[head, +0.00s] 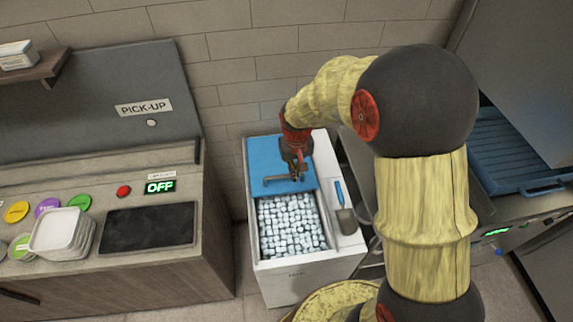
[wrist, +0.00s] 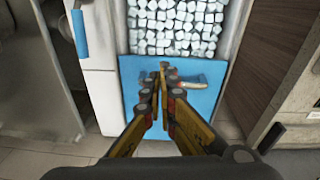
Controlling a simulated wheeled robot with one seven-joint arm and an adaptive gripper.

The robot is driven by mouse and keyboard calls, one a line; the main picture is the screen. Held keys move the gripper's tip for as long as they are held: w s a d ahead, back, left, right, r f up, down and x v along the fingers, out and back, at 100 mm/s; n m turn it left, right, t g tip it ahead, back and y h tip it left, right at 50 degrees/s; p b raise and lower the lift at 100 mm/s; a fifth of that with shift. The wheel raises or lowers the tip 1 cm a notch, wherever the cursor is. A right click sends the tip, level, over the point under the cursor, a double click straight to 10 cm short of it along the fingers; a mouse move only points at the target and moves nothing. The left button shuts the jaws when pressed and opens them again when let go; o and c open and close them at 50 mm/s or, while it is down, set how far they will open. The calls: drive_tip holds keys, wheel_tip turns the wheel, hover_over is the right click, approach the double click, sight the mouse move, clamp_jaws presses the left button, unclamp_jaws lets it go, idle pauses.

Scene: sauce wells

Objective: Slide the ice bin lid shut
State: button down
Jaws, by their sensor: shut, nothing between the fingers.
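The white ice bin (head: 310,285) stands in the middle of the head view, its lower half open on a heap of ice cubes (head: 290,226). The blue lid (head: 262,155) covers the far half, with a bar handle (head: 272,181) near its front edge. My gripper (head: 298,176) is shut over the lid, at the right end of the handle. In the wrist view the shut fingertips (wrist: 164,68) are beside the handle (wrist: 188,80) on the blue lid (wrist: 205,100), near the ice. I cannot tell whether they touch the handle.
A scoop (head: 345,215) with a blue handle lies on the bin's right ledge. A counter (head: 110,270) with a dark pad, a red button and stacked white containers is at left. A blue tray (head: 515,150) is at right. A brick wall stands behind.

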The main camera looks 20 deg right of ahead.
drive_tip(key=w+f, duration=0.2)
drive_tip(key=w, duration=0.2)
drive_tip(key=t, duration=0.2)
approach(284, 165)
drive_tip(key=f+b, duration=0.1)
drive_tip(key=f+m, duration=0.1)
drive_tip(key=f, duration=0.1)
drive_tip(key=shift+w+f+b, duration=0.15)
drive_tip(key=shift+w+b, duration=0.25)
drive_tip(key=shift+f, duration=0.3)
drive_tip(key=shift+s+a+r, duration=0.1)
drive_tip(key=shift+s+r, duration=0.05)
drive_tip(key=shift+s, duration=0.5)
drive_tip(key=shift+s+a+r, duration=0.1)
drive_tip(key=shift+s+r, duration=0.1)
drive_tip(key=shift+s, duration=0.45)
drive_tip(key=shift+s+a+r, duration=0.1)
drive_tip(key=shift+s+r, duration=0.05)
drive_tip(key=shift+s, duration=0.45)
drive_tip(key=shift+d, duration=0.1)
